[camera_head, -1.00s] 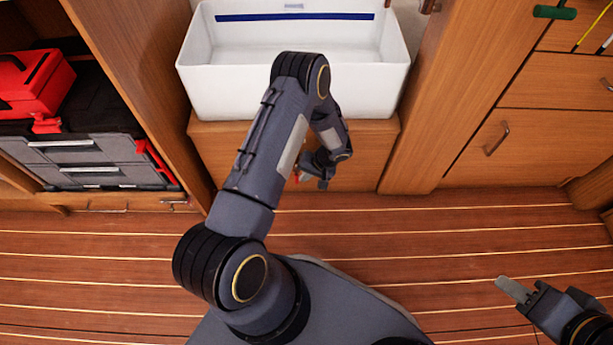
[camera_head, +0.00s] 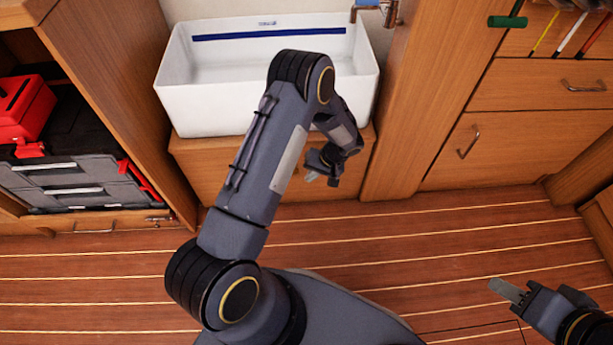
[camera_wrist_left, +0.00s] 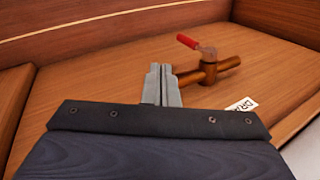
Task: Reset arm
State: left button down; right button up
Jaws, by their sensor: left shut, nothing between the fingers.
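My left gripper (camera_head: 313,176) is in front of the wooden cabinet below the white basin. In the left wrist view its two grey fingers (camera_wrist_left: 161,86) are together with nothing between them. A brown valve pipe (camera_wrist_left: 208,72) with a red handle (camera_wrist_left: 188,41) is on the wooden panel just beyond and to the right of the fingertips. I cannot tell whether they touch it. The valve is not visible in the head view now. My right gripper (camera_head: 505,290) is low at the right above the floor; its finger gap cannot be made out.
The white basin (camera_head: 270,110) sits on the cabinet (camera_head: 225,165). Red and black toolboxes (camera_head: 70,170) fill the left shelf. Wooden drawers (camera_head: 540,84) stand at the right. The striped wooden floor (camera_head: 420,230) is clear between the arms. A partly hidden label (camera_wrist_left: 242,105) is near the valve.

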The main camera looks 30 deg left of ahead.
pick_arm(q)
jog(key=shift+d+r, duration=0.1)
jog(key=shift+r, duration=0.15)
jog(key=shift+w+r, duration=0.1)
jog(key=s+a+r+t+h, duration=0.15)
jog(key=s+r, duration=0.25)
jog(key=r, duration=0.8)
jog(key=s+r+t+h, duration=0.1)
jog(key=s+r+h, duration=0.2)
jog(key=r, duration=0.8)
jog(key=s+d+r+m+t+h, duration=0.1)
jog(key=s+d+r+t+h, duration=0.15)
jog(key=s+r, duration=0.45)
jog(key=s+d+r+m+t+h, duration=0.1)
jog(key=s+d+r+m+t, duration=0.2)
jog(key=s, duration=0.7)
notch_tip(320, 180, up, 35)
jog(key=n+p, duration=0.1)
jog(key=p, duration=3.3)
jog(key=shift+s+d+f+h, duration=0.2)
jog(key=shift+s+h, duration=0.1)
jog(key=shift+s, duration=0.15)
